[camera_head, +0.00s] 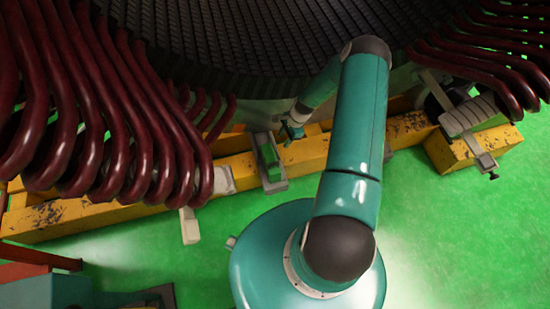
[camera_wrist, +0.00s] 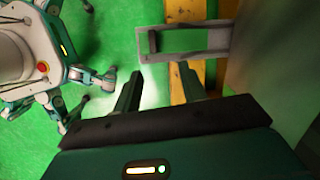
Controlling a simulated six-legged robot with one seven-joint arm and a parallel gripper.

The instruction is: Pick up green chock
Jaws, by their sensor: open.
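The green chock (camera_head: 268,154) sits in a grey slotted holder (camera_head: 274,186) on the yellow beam. In the wrist view, the chock (camera_wrist: 187,41) shows as a flat green area inside the grey frame, its colour close to that of the floor. My gripper (camera_head: 291,130) is just to the right of the chock and a little above it in the picture. In the wrist view, the two fingers of my gripper (camera_wrist: 158,72) are spread apart with nothing between them. Their tips lie below the holder in the picture, and the chock is outside them.
Dark red coils (camera_head: 100,110) hang at the left, and more coils (camera_head: 500,60) at the right. The dark ribbed stator wall (camera_head: 240,40) rises behind. The yellow beam (camera_head: 100,205) runs across. A grey clamp (camera_head: 475,115) stands at the right. Open green floor (camera_head: 440,230) lies in front.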

